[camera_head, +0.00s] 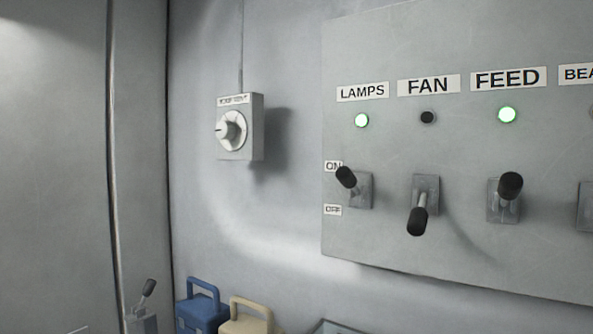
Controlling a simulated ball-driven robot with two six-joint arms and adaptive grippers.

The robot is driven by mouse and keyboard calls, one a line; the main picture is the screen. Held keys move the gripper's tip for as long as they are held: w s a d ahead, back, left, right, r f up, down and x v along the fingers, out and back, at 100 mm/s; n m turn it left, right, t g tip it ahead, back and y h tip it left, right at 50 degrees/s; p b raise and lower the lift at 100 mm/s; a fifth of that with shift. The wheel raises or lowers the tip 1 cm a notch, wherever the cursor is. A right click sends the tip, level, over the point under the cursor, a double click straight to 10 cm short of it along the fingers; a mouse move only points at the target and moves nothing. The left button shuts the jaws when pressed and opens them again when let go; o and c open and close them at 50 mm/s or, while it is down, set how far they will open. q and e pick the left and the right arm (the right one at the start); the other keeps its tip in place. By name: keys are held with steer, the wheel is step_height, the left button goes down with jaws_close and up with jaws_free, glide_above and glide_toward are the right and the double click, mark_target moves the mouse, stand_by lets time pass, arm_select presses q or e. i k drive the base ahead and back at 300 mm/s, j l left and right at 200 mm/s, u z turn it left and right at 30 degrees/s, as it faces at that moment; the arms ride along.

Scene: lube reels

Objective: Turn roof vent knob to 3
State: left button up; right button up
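The roof vent knob (231,130) is a round, pale knob on the front of a small grey box (257,128) fixed to the wall. A label (233,100) above the knob is too small to read surely. The knob's grip points towards the left in the picture. Its number marks are too small to read. Neither of my grippers shows in the head camera view, and nothing touches the knob.
A large switch panel (400,240) to the right has LAMPS (347,178), FAN (417,220) and FEED (509,187) levers. LAMPS and FEED lights glow green; the FAN light is dark. Blue (203,312) and cream (247,325) handled containers stand below. Space before the knob looks clear.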

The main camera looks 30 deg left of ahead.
mark_target(225, 130)
steer(key=u, duration=1.35)
